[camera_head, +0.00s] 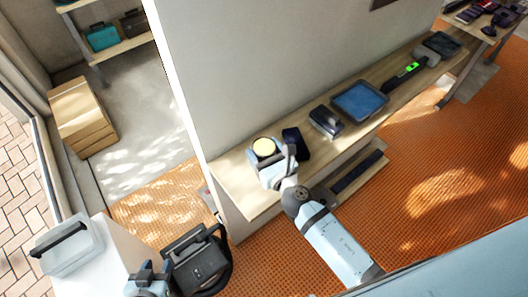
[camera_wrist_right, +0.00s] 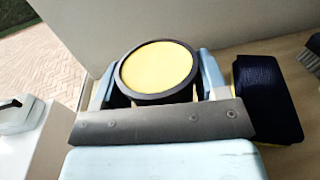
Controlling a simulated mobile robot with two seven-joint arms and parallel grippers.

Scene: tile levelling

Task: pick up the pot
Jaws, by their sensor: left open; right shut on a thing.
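The pot (camera_head: 264,147) is a small round vessel with a dark rim and a yellow top, at the left end of the long wooden shelf. It also shows in the right wrist view (camera_wrist_right: 157,68), upright between two pale blue fingers. My right gripper (camera_head: 266,158) is shut on the pot, with one finger on each side. The gripper hides the pot's lower part, so I cannot tell whether it touches the shelf. My left gripper (camera_head: 149,277) is open at the lower left, far from the pot, partly cut off by the picture edge.
A dark blue object (camera_head: 293,142) stands close to the pot's right; it also shows in the right wrist view (camera_wrist_right: 267,98). Further along the shelf (camera_head: 236,184) are a dark device (camera_head: 326,121) and a blue tray (camera_head: 360,101). A wall (camera_head: 270,60) rises behind. A black case (camera_head: 197,258) is near my left gripper.

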